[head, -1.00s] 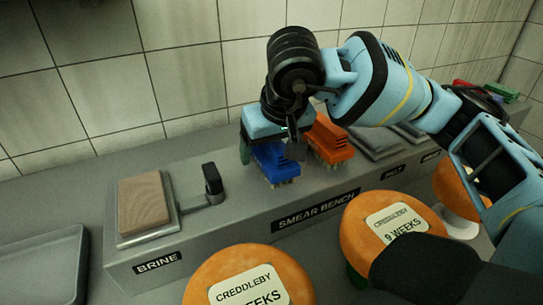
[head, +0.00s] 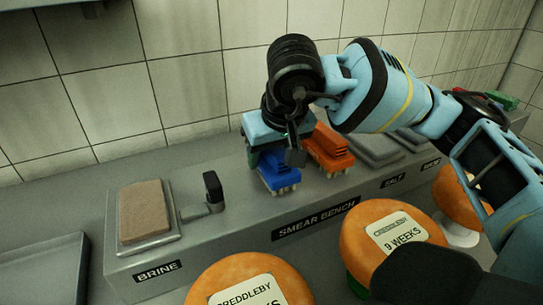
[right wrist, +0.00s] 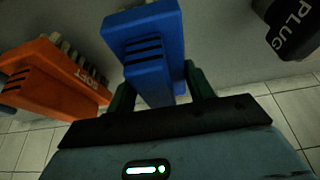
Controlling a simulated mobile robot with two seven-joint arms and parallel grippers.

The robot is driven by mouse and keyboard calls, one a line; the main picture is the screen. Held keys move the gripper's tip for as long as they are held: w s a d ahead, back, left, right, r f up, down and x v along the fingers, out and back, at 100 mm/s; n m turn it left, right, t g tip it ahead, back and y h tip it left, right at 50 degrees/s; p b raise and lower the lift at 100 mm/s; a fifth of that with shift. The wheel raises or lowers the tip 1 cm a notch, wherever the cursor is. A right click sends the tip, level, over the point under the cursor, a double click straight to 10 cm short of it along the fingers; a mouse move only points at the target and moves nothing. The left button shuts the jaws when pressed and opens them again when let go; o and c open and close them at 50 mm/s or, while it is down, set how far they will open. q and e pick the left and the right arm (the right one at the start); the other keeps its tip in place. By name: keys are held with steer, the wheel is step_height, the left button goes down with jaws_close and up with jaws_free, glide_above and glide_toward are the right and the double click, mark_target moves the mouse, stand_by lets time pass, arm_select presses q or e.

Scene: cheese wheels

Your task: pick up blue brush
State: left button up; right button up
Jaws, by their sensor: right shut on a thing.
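The blue brush (head: 280,175) is on the smear bench, bristles down, just left of the orange brush. My right gripper (head: 274,158) is over it from above, shut on its upper part. In the right wrist view the blue brush (right wrist: 150,60) sits between the two dark green fingers of the right gripper (right wrist: 160,88). Whether the bristles still touch the bench is hard to tell. My left gripper is not in view.
The orange brush (head: 327,150) stands close on the right; it also shows in the right wrist view (right wrist: 45,78). A brine pad (head: 144,210) is at the bench's left. Orange cheese wheels (head: 250,282) stand in front. A tiled wall (head: 190,90) is behind.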

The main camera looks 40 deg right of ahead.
step_height(320, 180, up, 10)
steer(key=shift+r, duration=0.1)
stand_by(0.4)
steer(key=o, duration=0.4)
steer(key=shift+c, duration=1.1)
